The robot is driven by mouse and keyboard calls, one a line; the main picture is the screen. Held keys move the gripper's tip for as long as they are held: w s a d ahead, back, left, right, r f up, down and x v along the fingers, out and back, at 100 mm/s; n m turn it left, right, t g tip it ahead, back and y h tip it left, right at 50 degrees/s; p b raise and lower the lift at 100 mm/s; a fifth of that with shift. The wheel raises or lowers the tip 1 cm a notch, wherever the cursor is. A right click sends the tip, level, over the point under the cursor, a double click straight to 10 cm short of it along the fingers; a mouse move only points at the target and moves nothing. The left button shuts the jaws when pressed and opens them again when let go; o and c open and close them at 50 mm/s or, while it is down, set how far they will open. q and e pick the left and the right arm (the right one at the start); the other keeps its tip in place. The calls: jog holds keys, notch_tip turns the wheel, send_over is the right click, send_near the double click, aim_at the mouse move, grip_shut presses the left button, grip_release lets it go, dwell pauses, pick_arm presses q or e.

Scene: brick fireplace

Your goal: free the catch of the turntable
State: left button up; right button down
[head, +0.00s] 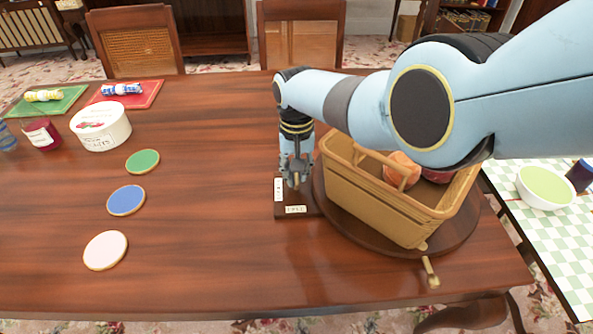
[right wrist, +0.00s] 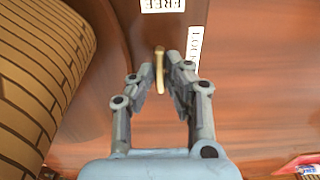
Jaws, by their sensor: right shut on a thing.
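The turntable (head: 463,237) is a round dark wooden disc on the table, with a tan basket (head: 375,202) standing on it. At its left edge is a small dark catch plate with two white labels. The FREE label (head: 295,209) is on the near side and also shows in the right wrist view (right wrist: 162,5). The LOCK label (head: 279,189) is on the left and shows in the right wrist view (right wrist: 194,47). My right gripper (head: 295,180) points down over the plate, its fingers shut on the brass catch lever (right wrist: 159,65). The lever's exact setting is unclear.
A brass handle (head: 431,272) sticks out at the turntable's near edge. The basket holds an orange item (head: 402,170) and a red one, partly hidden by my arm. Three coasters (head: 126,200) and a white tub (head: 101,126) are at left. The table between is clear.

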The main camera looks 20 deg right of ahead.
aim_at(296, 176)
dwell(0.4)
jog(key=c, duration=1.4)
grip_release()
jog(key=shift+o, duration=0.2)
notch_tip(296, 176, up, 12)
jog(key=shift+f, duration=0.1)
